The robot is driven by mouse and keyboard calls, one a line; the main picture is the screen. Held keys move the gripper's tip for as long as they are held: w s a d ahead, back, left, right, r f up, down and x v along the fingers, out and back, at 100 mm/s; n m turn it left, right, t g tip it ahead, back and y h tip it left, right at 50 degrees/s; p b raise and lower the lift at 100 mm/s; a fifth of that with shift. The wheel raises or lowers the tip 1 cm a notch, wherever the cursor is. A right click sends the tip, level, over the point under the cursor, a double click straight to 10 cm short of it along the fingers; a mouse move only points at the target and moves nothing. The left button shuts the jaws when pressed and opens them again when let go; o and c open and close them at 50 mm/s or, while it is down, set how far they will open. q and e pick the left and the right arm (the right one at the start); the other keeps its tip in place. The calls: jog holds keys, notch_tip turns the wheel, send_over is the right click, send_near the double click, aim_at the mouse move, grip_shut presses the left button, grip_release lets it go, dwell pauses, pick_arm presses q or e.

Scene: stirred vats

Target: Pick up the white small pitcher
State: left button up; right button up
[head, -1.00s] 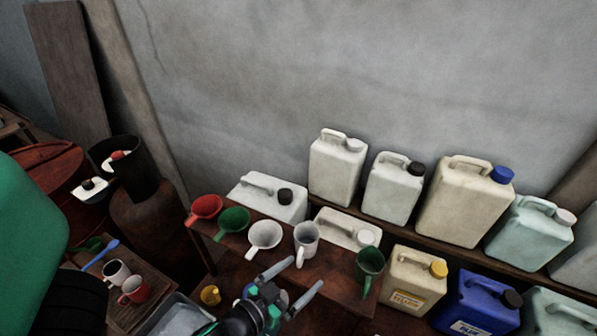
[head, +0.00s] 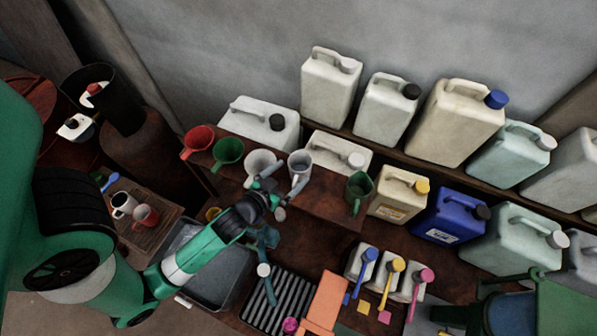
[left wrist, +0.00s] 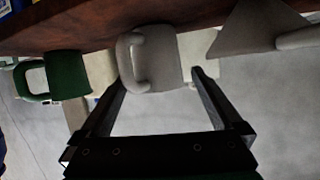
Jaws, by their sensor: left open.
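My right gripper is not visible.
A green pitcher (head: 358,190) stands to the right on the shelf. A white scoop (head: 260,162), a green one (head: 228,151) and a red one (head: 197,140) are to the left. Jerrycans (head: 386,108) line the wall behind. A grey tray (head: 215,262) lies below.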

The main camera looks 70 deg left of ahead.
aim_at(293, 172)
pick_arm(q)
jog(key=x, duration=0.4)
jog(key=shift+w+f, duration=0.1)
jog(key=shift+w, duration=0.15)
jog(key=c, duration=1.5)
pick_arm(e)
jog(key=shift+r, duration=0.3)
pick_arm(q)
jog(key=shift+p, duration=0.35)
jog(key=shift+c, duration=0.2)
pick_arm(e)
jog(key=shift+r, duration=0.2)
